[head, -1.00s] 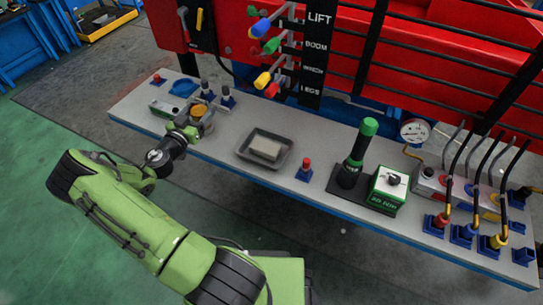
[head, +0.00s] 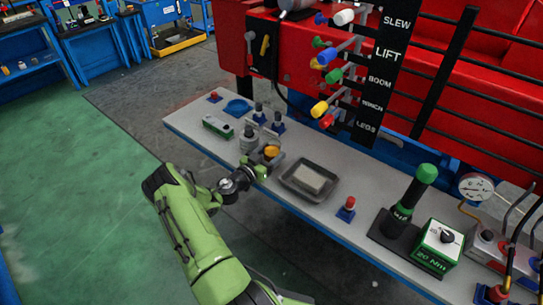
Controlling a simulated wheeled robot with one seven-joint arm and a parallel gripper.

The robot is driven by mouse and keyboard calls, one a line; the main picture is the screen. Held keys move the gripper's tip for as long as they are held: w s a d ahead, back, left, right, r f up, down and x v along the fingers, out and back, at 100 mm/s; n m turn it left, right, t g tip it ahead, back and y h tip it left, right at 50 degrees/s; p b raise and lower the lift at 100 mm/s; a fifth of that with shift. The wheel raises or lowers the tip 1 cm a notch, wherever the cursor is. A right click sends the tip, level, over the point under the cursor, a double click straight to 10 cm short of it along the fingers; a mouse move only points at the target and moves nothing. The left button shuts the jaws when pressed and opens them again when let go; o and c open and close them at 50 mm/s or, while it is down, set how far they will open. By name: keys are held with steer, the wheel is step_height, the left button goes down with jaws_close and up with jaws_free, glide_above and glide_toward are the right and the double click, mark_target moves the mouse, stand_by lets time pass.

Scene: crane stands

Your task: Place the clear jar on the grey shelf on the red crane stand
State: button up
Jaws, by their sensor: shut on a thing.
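The grey shelf (head: 208,142), with a blue front edge, runs along the red crane stand (head: 283,60). My gripper (head: 268,156) is low over the shelf's left half, between the green box and the tray. It is shut on the clear jar (head: 271,151), which shows as a small round amber patch between the jaws. The jaws hide most of the jar, and I cannot tell whether its base touches the shelf. A grey cylindrical shape (head: 248,138) shows just left of the jaws; whether it is part of my gripper is unclear.
On the shelf, a grey tray (head: 288,181) holding a pale block is right of my gripper. A green box (head: 217,126), blue dish (head: 237,107) and dark knobs (head: 278,123) are behind and left.

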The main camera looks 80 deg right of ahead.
steer(key=shift+r, duration=0.1)
steer(key=o, duration=1.2)
